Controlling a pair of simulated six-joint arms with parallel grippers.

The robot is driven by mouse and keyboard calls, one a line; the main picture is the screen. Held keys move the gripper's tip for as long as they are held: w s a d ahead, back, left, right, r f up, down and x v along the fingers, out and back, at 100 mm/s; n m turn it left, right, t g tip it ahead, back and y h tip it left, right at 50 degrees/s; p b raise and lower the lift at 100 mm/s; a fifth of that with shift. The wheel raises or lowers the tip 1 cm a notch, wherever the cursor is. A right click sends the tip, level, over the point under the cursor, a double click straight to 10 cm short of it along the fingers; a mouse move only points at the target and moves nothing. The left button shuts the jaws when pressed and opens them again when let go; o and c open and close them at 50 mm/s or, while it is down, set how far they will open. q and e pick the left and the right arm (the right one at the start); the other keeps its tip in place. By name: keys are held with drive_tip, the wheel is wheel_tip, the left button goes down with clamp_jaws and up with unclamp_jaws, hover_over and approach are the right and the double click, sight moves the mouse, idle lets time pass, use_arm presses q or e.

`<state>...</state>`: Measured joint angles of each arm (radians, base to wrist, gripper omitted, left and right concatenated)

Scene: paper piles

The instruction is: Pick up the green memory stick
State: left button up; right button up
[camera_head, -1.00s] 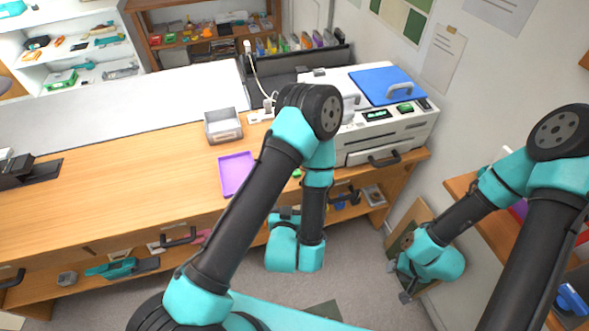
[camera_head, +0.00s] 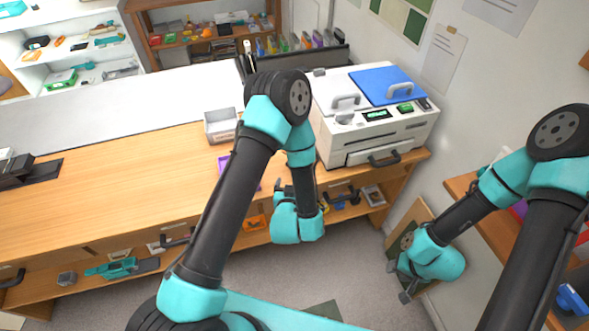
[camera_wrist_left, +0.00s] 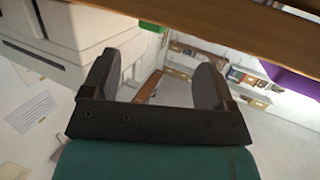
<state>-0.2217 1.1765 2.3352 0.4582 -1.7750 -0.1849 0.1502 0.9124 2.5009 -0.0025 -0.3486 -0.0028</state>
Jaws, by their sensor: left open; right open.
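A small bright green piece (camera_wrist_left: 152,26), which looks like the green memory stick, lies at the wooden tabletop's edge in the left wrist view. It is upside down there, past my fingers and apart from them. In the head view my left arm hides that spot. My left gripper (camera_wrist_left: 158,72) is open and empty, its two dark fingers wide apart. In the head view only a dark bit of it shows beside the wrist, at the table's front edge. My right gripper (camera_head: 399,282) is open and empty, low at the right, well away from the table.
A white machine (camera_head: 380,130) with a blue lid stands on the table's right end. A grey bin (camera_head: 222,126) and a purple tray (camera_head: 224,162), partly hidden by my left arm, lie left of it. An open shelf with handles and tools runs below the tabletop (camera_head: 110,190).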

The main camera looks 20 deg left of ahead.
use_arm(q)
drive_tip(key=shift+x, duration=1.75)
drive_tip(key=shift+w, duration=0.1)
drive_tip(key=shift+x, duration=2.45)
drive_tip(key=shift+d, duration=0.2)
drive_tip(key=shift+c, duration=0.5)
drive_tip(key=c, duration=1.3)
